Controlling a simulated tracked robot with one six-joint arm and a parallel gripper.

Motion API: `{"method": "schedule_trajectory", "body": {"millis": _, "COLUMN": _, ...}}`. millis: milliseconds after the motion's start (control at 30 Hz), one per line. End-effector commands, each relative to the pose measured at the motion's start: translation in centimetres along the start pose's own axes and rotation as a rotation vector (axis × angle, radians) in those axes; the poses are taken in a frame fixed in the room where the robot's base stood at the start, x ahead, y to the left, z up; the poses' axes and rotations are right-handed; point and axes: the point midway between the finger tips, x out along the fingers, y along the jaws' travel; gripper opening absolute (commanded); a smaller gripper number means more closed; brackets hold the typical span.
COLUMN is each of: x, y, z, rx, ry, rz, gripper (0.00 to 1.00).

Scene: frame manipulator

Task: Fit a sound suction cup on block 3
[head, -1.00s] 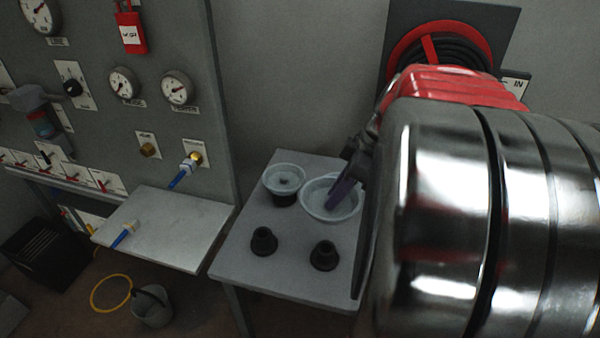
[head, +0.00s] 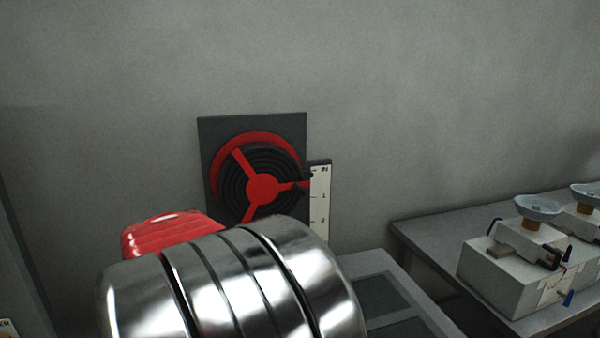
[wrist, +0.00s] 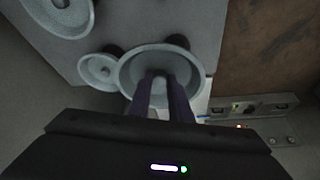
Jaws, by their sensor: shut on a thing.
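My gripper (wrist: 161,100) shows in the wrist view, its two purple fingers closed on a pale round suction cup (wrist: 133,72) with a wide rim. In the wrist view, a smaller pale cup (wrist: 92,71) and another pale cup (wrist: 62,24), cut by the picture edge, lie to its left. In the head view my arm hides the gripper and the held cup. At the right there, a pale block (head: 508,277) carries a pale suction cup (head: 538,206) on a brass-coloured fitting. A second cup (head: 584,195) stands behind it. No block number is readable.
In the wrist view, a grey tabletop (wrist: 150,22) lies under the cups, with brown floor (wrist: 275,50) to its right. In the head view, a red hose reel (head: 262,187) hangs on the wall. A grey bench (head: 425,240) bears the blocks.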

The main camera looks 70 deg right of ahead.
Motion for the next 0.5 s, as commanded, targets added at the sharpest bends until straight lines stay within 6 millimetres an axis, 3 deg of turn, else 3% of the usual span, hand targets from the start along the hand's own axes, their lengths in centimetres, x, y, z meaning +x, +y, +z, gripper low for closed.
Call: {"method": "schedule_trajectory", "body": {"millis": 500, "x": 7.2, "y": -6.4, "z": -10.2, "rx": 0.199, "ry": 0.001, "rz": 0.085, "gripper": 0.00}}
